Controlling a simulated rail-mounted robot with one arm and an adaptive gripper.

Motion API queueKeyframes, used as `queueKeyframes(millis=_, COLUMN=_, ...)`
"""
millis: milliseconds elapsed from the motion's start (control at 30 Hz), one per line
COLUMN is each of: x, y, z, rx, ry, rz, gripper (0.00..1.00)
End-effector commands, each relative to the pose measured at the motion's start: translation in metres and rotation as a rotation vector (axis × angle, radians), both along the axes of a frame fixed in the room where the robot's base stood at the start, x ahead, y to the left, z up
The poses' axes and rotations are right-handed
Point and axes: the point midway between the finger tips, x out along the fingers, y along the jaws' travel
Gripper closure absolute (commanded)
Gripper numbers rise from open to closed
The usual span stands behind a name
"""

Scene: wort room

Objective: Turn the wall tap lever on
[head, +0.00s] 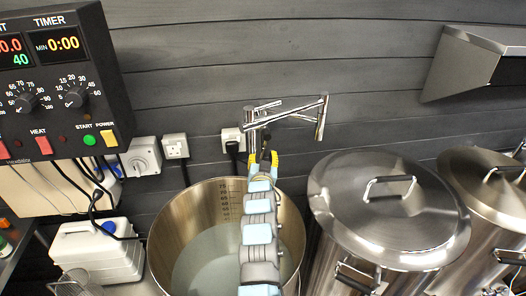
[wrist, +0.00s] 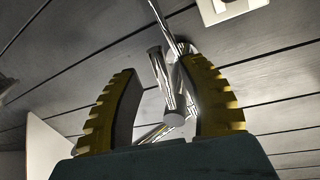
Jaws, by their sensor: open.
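The chrome wall tap (head: 322,116) is mounted on the dark plank wall, its jointed spout reaching right. Its short lever (head: 267,106) points up and right at the left end of the tap. My gripper (head: 263,160), with yellow ribbed fingers, is just below the tap body, above the steel pot. In the wrist view my gripper (wrist: 160,95) is open, and chrome tap parts (wrist: 165,80) show between and beyond the fingers. One chrome part runs close to the right finger; I cannot tell whether they touch or which part is the lever.
An open steel pot (head: 163,240) with liquid stands below my arm. A lidded steel pot (head: 390,215) is to its right, with another beyond. A control panel (head: 60,70) hangs at left. Wall sockets (head: 175,146) sit left of the tap; a steel hood (head: 465,65) is upper right.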

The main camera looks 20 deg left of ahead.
Motion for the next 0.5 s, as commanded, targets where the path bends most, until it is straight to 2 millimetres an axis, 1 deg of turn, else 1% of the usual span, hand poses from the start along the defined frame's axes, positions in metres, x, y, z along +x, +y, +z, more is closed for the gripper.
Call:
queueKeyframes(millis=200, x=0.011, y=0.004, z=0.001, rx=0.002, ry=-0.003, rz=0.0, gripper=0.59)
queueKeyframes(millis=500, x=0.016, y=0.007, z=0.001, rx=-0.001, ry=-0.003, rz=0.002, gripper=0.59)
